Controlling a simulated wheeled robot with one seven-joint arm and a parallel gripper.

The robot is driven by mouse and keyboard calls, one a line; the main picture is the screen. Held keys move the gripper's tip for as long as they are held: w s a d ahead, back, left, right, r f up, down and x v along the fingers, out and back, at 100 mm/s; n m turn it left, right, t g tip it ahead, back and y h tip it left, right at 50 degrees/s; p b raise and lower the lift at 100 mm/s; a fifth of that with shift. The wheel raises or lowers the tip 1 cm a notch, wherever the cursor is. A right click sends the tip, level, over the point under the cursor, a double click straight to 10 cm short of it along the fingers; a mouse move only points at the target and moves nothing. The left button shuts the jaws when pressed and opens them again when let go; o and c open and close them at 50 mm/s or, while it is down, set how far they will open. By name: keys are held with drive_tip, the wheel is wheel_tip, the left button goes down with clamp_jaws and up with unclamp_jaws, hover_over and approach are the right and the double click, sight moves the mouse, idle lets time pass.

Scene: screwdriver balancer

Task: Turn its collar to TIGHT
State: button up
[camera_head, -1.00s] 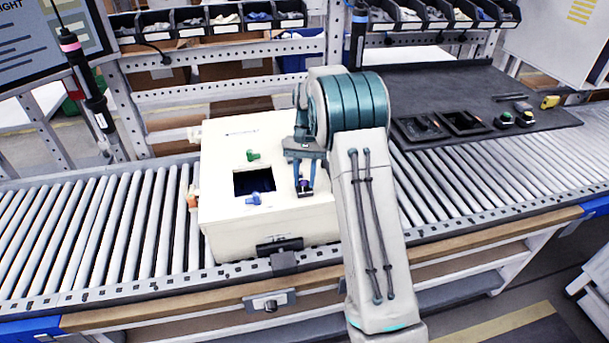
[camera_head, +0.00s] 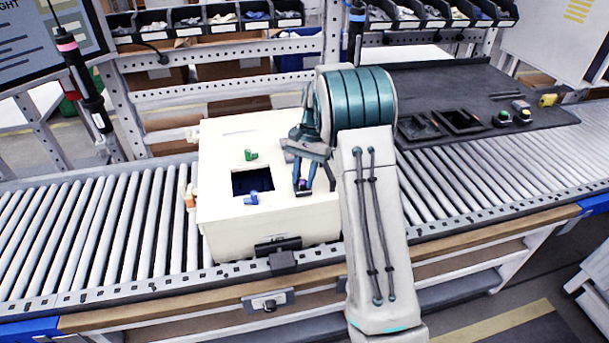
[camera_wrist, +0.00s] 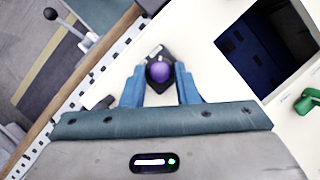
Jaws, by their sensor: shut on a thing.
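A purple knob (camera_wrist: 160,71) on a small black base stands on the top of the cream box (camera_head: 222,150), near its right edge. My gripper (camera_wrist: 159,74) reaches down over it with one blue finger on each side, shut on the knob. In the head view my gripper (camera_head: 303,186) stands at the box's right side, and its fingers partly hide the knob. No collar markings or TIGHT label can be read.
The box has a square opening (camera_head: 240,185) with a green fitting (camera_head: 250,155) and a blue fitting (camera_head: 251,199) beside it. The box sits on a roller conveyor (camera_head: 110,225). A dark mat (camera_head: 450,85) with trays lies to the right. Dark cylindrical tools (camera_head: 92,98) hang at the left.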

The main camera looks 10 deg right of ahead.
drive_tip(key=o, duration=1)
drive_tip(key=b+v, duration=0.1)
drive_tip(key=v, duration=1.3)
drive_tip(key=shift+s+a, duration=0.1)
